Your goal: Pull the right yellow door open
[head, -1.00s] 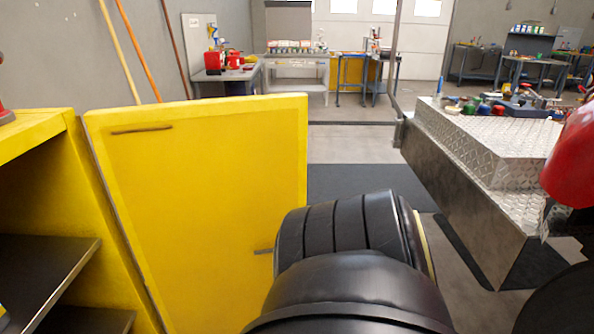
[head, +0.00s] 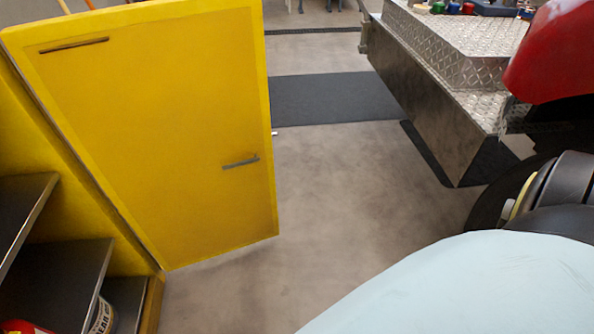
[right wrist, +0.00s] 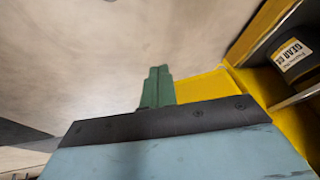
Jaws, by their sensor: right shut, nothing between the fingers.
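My left gripper is in neither current view.
Dark shelves (head: 75,280) hold a can (head: 103,315) and a red item (head: 28,327). The can also shows in the right wrist view (right wrist: 292,52). A diamond-plate metal step (head: 450,55) and a red rounded part (head: 565,50) stand at right. Bare floor (head: 350,190) lies between.

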